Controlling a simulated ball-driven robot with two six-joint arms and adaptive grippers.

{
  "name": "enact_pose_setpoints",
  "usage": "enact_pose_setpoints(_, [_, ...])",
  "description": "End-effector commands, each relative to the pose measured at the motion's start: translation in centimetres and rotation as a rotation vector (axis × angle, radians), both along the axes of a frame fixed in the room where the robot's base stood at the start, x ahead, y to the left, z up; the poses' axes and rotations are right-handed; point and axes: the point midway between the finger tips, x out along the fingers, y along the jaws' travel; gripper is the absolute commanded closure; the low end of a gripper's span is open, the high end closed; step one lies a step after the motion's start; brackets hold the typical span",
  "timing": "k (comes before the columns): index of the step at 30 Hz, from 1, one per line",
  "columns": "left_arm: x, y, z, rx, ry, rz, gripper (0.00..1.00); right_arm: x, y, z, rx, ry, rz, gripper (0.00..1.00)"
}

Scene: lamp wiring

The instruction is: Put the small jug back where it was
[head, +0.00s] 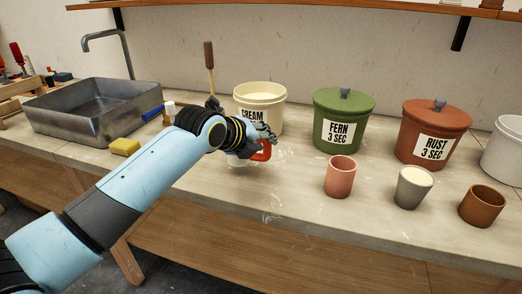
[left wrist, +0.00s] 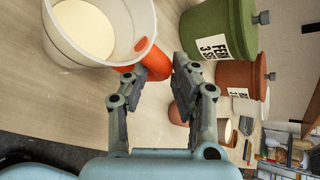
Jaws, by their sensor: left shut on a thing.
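I cannot tell whether the jug's base touches the bench. My right gripper is not in view.
Behind the jug stands the open cream bucket (head: 262,94). The lidded green FERN bucket (head: 330,105) and RUST bucket (head: 420,125) stand to its right. A pink cup (head: 339,180), grey cup (head: 411,192) and brown cup (head: 481,207) stand in front. A sink (head: 60,115) and yellow sponge (head: 125,147) are left.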

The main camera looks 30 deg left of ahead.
Motion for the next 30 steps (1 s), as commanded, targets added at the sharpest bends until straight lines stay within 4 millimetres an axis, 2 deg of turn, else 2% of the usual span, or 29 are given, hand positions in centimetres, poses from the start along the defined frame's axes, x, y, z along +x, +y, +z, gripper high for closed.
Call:
enact_pose_setpoints(3, [0.0, 0.0, -2.0, -0.002, 0.004, 0.001, 1.0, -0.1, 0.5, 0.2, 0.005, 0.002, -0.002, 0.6])
enact_pose_setpoints(6, [0.0, -0.1, -2.9, 0.0, 0.001, 0.0, 1.0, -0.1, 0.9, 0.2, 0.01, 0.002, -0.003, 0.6])
enact_pose_setpoints(17, [0.0, -0.1, -3.4, 0.0, 0.0, 0.0, 1.0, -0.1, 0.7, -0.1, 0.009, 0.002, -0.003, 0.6])
enact_pose_setpoints(18, [0.0, -0.1, -3.5, -0.001, 0.002, 0.001, 0.74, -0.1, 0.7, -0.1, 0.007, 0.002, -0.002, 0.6])
enact_pose_setpoints(23, [0.0, -0.1, -3.4, 0.0, 0.002, 0.0, 0.53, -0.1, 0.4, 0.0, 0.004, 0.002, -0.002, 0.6])
enact_pose_setpoints(30, [0.0, -0.1, -3.4, 0.0, 0.002, 0.0, 0.51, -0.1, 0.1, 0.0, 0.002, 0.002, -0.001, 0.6])
